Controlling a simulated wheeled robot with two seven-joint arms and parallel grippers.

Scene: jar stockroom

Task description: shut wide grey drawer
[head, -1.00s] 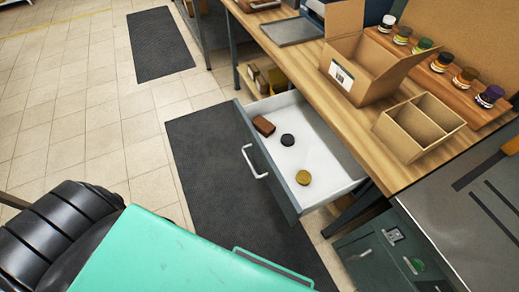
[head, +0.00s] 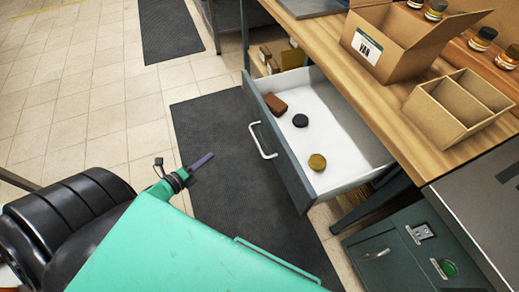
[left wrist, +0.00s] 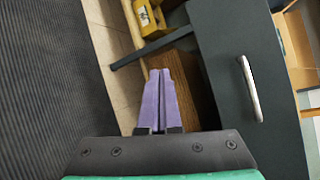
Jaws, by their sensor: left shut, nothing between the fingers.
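The wide grey drawer (head: 284,150) stands pulled out from under the wooden workbench in the head view. Its white inside holds a brown block (head: 276,104), a black lid (head: 300,120) and a gold lid (head: 317,161). Its pale bar handle (head: 262,141) is on the front, and also shows in the left wrist view (left wrist: 250,88). My left gripper (head: 203,160) is shut and empty, left of the drawer front and apart from it. In the left wrist view its purple fingers (left wrist: 159,100) are together, beside the dark drawer front (left wrist: 235,60). My right gripper is not seen.
A dark mat (head: 215,125) lies on the tiled floor below the drawer. The workbench (head: 385,85) carries an open carton (head: 385,50), a divided box (head: 455,105) and jars. A dark green cabinet (head: 385,250) stands at lower right.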

